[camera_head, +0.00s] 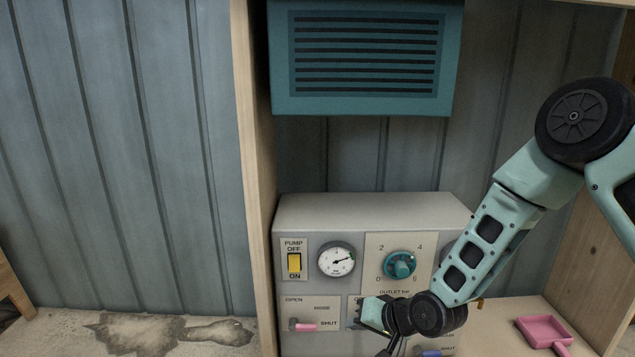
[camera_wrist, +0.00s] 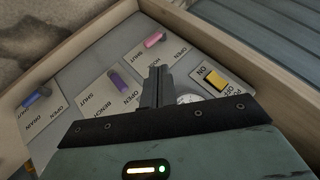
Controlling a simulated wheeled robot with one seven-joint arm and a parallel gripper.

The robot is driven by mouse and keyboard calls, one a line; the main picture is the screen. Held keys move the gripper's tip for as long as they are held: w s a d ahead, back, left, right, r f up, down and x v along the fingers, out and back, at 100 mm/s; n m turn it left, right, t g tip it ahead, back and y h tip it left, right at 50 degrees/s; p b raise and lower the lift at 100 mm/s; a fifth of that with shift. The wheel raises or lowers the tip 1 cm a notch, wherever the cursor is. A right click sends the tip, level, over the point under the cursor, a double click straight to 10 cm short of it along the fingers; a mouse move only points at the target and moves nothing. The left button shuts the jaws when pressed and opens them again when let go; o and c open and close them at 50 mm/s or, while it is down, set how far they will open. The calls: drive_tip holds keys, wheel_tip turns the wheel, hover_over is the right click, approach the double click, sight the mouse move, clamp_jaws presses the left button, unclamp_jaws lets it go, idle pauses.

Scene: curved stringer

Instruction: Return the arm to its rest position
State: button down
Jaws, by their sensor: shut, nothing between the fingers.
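My arm reaches in from the right in the head view, in front of the grey control panel (camera_head: 372,213). My gripper (camera_head: 388,350) is at the lower edge of the head view, partly cut off, in front of the panel's lower part. In the wrist view my gripper (camera_wrist: 158,72) has its two dark fingers together with nothing between them. The fingers stand over the panel (camera_wrist: 133,45), near the yellow pump switch (camera_wrist: 214,78). The gauge behind the fingers is partly hidden. I cannot tell whether the fingers touch the panel.
The panel carries a gauge (camera_head: 336,259), a teal knob (camera_head: 400,265) and a pink lever (camera_head: 304,327). A teal vented box (camera_head: 362,105) hangs above. A wooden post (camera_head: 256,180) stands left of the panel. A pink scoop-like tray (camera_head: 543,331) lies at right.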

drive_tip(key=s+d+r+n+g+h, duration=0.25)
drive_tip(key=s+r, duration=0.35)
drive_tip(key=s, duration=0.4)
drive_tip(key=s+d+r+n+g+h, duration=0.1)
drive_tip(key=s+r+n+g+h, duration=0.15)
drive_tip(key=s+r, duration=0.55)
drive_tip(key=s+d+r+n+g+h, duration=0.15)
drive_tip(key=s+r+n, duration=0.25)
drive_tip(key=s, duration=0.8)
wheel_tip(320, 180, up, 35)
drive_tip(key=p, duration=3.4)
drive_tip(key=shift+s+d+f, duration=0.2)
drive_tip(key=shift+s+d, duration=0.05)
drive_tip(key=shift+s, duration=0.05)
